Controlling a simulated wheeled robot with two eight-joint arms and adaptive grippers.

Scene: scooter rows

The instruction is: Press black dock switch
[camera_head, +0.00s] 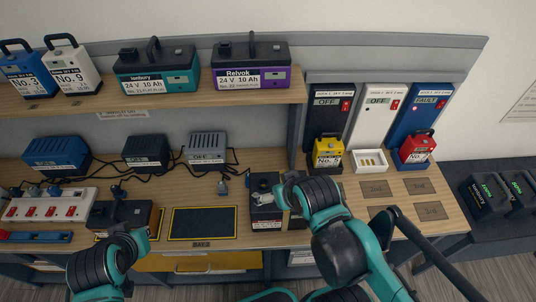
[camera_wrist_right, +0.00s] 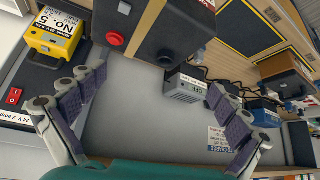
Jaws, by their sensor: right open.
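The black dock (camera_head: 328,120) stands upright at the right of the bench, its display reading OFF. Its red switch (camera_head: 346,105) is on the front face, right of the display. The yellow No. 5 battery (camera_head: 327,153) sits at the dock's foot. In the right wrist view a red switch (camera_wrist_right: 14,96) shows at the far left, close to the yellow battery. My right gripper (camera_wrist_right: 155,85) is open and empty, its fingers spread and apart from the switch.
A dark box with a red button (camera_wrist_right: 115,38) stands close to my right gripper. A white dock (camera_head: 374,115) and a blue dock (camera_head: 418,112) marked FAULT, with a red battery (camera_head: 417,148), stand to the right. Batteries line the upper shelf. A black-topped pad (camera_head: 204,222) is bare.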

